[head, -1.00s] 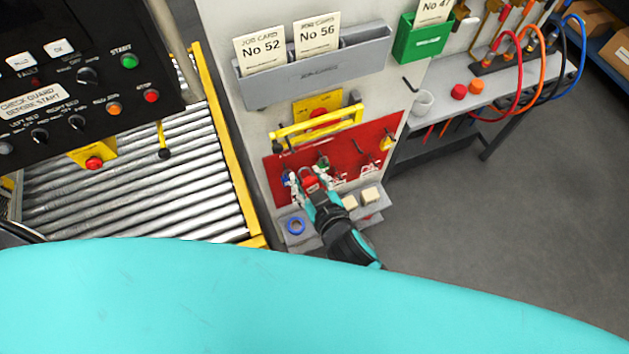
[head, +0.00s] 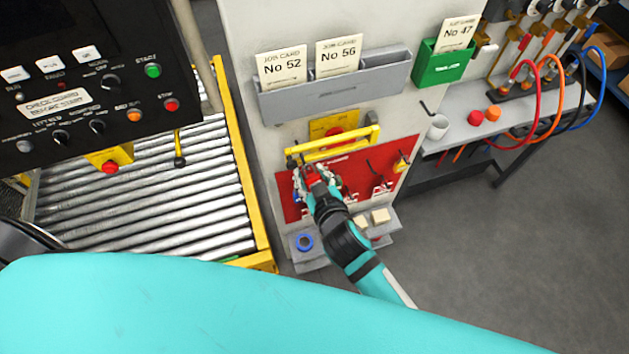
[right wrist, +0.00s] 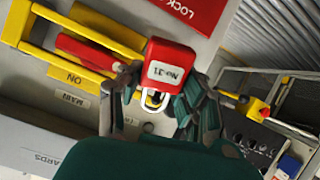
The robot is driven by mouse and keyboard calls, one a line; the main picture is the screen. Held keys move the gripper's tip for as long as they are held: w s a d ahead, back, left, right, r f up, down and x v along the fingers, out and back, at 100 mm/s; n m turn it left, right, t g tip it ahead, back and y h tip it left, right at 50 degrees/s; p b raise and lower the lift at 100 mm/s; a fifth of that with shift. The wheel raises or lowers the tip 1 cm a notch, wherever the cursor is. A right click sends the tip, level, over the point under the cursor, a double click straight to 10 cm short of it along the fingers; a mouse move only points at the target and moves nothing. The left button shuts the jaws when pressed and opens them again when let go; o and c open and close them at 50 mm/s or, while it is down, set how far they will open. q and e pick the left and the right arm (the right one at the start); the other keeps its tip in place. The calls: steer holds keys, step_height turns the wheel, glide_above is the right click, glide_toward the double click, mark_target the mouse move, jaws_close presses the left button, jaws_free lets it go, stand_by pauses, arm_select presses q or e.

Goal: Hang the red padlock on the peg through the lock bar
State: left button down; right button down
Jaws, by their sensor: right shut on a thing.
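The red padlock (right wrist: 172,66), labelled No 31, is between the fingers of my right gripper (right wrist: 150,105) in the right wrist view. Its pale shackle (right wrist: 152,98) shows between the fingers. In the head view, my right gripper (head: 318,181) is shut on the red padlock (head: 311,178), just below the left end of the yellow lock bar (head: 335,143). The lock bar (right wrist: 95,33) is apart from the padlock in the right wrist view. A dark peg-like end (head: 292,161) shows at the bar's left end; the peg's detail is too small to tell. My left gripper is out of view.
A red board (head: 352,172) with hanging padlocks is behind my gripper. Below it, a grey shelf (head: 318,262) holds a blue ring (head: 304,242) and pale blocks (head: 380,216). A grey card holder (head: 335,86) is above the bar.

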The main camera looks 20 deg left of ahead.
steer(key=shift+w+a+f, duration=0.3)
steer(key=shift+w, duration=0.15)
steer(key=shift+w+a+f+b, duration=0.25)
steer(key=shift+w+f+b, duration=0.15)
steer(key=shift+b, duration=0.15)
steer(key=c, duration=0.8)
jaws_free()
steer(key=shift+o, duration=0.2)
steer(key=shift+f, duration=0.1)
